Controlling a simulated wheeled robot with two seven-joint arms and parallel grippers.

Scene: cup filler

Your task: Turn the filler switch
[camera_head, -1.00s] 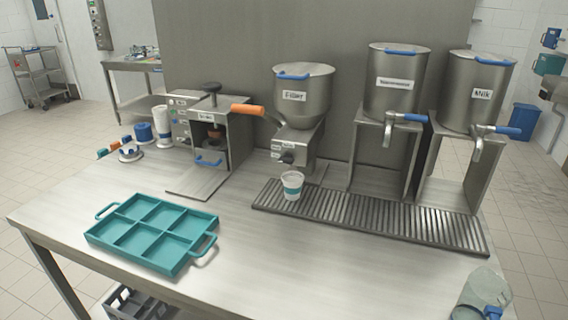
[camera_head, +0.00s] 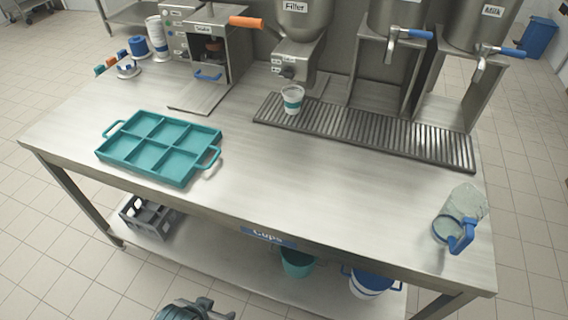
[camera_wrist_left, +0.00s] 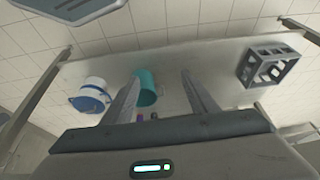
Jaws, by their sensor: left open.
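The filler (camera_head: 302,45) is a steel hopper with a "Filler" label, at the top middle of the head view. A dark knob-like switch (camera_head: 288,71) is on its front, and an orange handle (camera_head: 246,22) sticks out to the left. Which way the switch is turned is too small to tell. My right gripper is out of view.
A teal six-compartment tray (camera_head: 160,146) lies on the table's left. A slatted drip tray (camera_head: 370,130) runs below the dispensers. A grey crate (camera_head: 150,217) and buckets (camera_head: 298,262) sit on the lower shelf. The table's middle front is clear.

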